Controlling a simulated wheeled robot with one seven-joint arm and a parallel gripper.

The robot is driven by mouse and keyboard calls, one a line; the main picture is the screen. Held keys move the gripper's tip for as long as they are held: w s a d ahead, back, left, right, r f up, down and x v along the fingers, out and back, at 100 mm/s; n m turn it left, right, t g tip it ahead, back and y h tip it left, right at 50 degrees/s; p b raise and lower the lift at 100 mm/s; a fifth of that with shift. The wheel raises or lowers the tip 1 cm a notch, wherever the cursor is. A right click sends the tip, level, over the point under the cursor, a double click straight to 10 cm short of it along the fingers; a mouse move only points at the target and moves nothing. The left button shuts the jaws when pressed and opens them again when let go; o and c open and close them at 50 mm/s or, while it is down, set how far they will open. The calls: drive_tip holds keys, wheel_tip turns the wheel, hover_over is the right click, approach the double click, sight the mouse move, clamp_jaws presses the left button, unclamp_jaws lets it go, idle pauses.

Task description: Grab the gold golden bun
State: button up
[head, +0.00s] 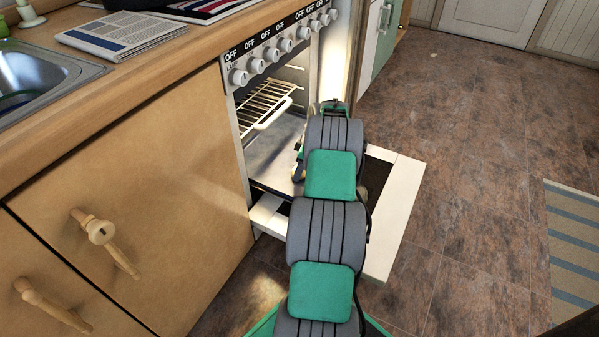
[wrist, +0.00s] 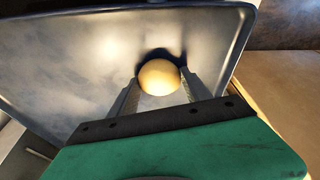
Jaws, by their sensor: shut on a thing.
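The golden bun (wrist: 159,72) is a round, smooth, yellow-gold thing in the middle of the wrist view. My gripper (wrist: 160,80) has one grey finger on each side of it and is shut on it. A dark shadow lies behind the bun on the pale metal surface of a dark-rimmed tray (wrist: 90,62). I cannot tell whether the bun still touches that surface. In the head view the bun is hidden, and my arm covers most of the gripper at the open oven.
The oven (head: 262,150) stands open, with a wire rack (head: 268,100) inside. Its lowered door (head: 400,205) lies under my arm. Wooden cabinets (head: 150,200) with knobs stand close on the left. The tiled floor (head: 470,190) on the right is clear up to a striped rug (head: 575,240).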

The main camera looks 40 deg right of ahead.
drive_tip(key=shift+r, duration=0.1)
wheel_tip(320, 180, up, 10)
drive_tip(key=p, duration=0.4)
